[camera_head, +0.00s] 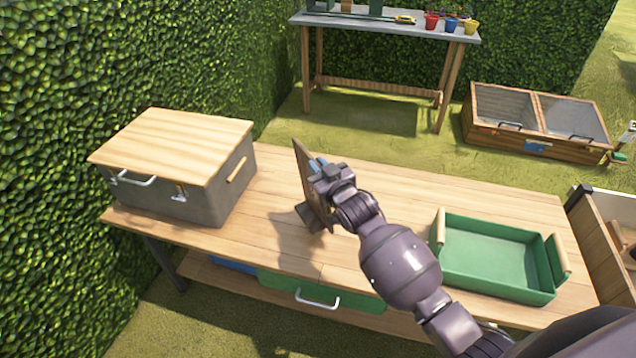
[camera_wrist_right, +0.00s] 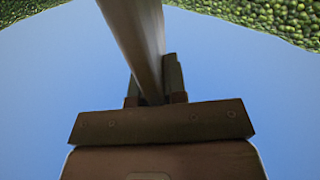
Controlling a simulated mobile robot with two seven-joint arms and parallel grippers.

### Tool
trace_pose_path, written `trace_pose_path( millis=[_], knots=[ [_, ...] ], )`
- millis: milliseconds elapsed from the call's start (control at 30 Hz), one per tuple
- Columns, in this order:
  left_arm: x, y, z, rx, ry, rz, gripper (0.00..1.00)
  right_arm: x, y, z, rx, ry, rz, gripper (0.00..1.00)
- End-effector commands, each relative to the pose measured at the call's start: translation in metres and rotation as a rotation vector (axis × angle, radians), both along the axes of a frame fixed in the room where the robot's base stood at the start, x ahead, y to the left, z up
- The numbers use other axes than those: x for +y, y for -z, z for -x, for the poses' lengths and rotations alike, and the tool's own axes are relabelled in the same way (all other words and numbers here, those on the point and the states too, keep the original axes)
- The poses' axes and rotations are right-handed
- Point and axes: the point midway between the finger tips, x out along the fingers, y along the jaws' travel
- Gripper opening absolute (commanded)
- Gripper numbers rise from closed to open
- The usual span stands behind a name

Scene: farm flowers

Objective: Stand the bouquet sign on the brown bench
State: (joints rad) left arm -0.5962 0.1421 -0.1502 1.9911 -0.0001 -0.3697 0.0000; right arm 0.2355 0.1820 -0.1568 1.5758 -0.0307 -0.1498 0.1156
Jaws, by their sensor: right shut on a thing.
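The bouquet sign (camera_head: 312,188) is a thin brown board seen nearly edge-on in the head view, upright over the middle of the brown bench (camera_head: 390,205). My right gripper (camera_head: 322,178) is shut on it from its right side. A dark foot shows at the sign's lower edge, close to the bench top; I cannot tell whether it touches. In the right wrist view a thin upright piece (camera_wrist_right: 138,40) runs up between the dark fingers of my right gripper (camera_wrist_right: 155,85). The sign's face is hidden. My left gripper is not in view.
A grey box with a wooden lid (camera_head: 180,150) stands on the bench's left end. A green tray (camera_head: 490,258) with wooden handles stands on the right. A hedge (camera_head: 60,90) rises behind the left end. A potting table (camera_head: 385,25) stands farther back.

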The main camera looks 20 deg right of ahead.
Motion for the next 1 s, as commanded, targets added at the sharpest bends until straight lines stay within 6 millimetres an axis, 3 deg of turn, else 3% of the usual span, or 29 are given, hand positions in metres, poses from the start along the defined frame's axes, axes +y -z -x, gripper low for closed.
trace_pose_path(
  millis=[167, 467, 867, 900, 1000],
  knots=[
    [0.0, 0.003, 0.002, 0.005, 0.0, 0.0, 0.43, 0.0, 0.007, 0.0, -0.004, 0.0, -0.001, 0.0],
    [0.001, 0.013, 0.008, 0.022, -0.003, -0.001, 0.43, 0.0, 0.044, 0.0, -0.002, 0.0, -0.001, 0.0],
    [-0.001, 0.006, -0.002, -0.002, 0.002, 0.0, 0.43, 0.0, 0.048, 0.0, -0.004, 0.0, -0.002, 0.0],
    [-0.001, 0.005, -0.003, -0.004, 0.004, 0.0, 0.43, 0.0, 0.049, 0.0, -0.001, 0.0, -0.001, 0.17],
    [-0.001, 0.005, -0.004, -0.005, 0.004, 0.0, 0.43, 0.0, 0.048, 0.0, -0.001, 0.0, -0.001, 0.32]
  ],
)
